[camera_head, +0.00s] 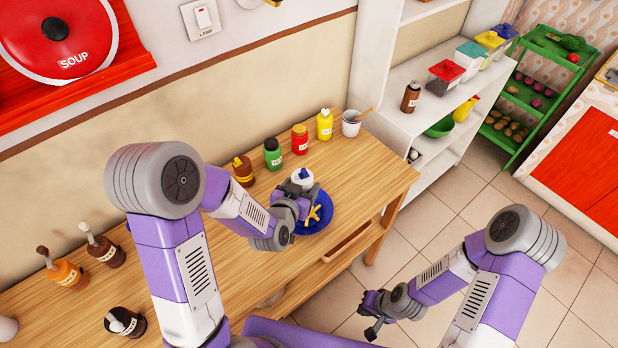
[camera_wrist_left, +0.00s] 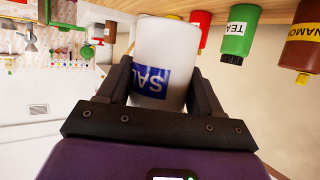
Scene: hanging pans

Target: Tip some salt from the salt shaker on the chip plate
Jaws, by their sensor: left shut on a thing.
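The white salt shaker (camera_head: 302,177) with a blue label is held over the table. It also shows in the left wrist view (camera_wrist_left: 165,55), between the two black fingers. My left gripper (camera_wrist_left: 160,90) is shut on it; in the head view the gripper (camera_head: 300,192) is at the back edge of the plate. The blue chip plate (camera_head: 328,208) with yellow chips (camera_head: 314,215) is on the table, partly hidden by my left gripper. I cannot tell the shaker's exact tilt. My right gripper (camera_head: 370,314) is empty, fingers apart, away from the table.
Along the wall stand a brown jar (camera_head: 243,171), green jar (camera_head: 273,154), red jar (camera_head: 300,139), yellow bottle (camera_head: 325,124) and white mug (camera_head: 351,124). Bottles (camera_head: 65,270) stand at the left. A white shelf (camera_head: 400,130) is beyond the table's right end.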

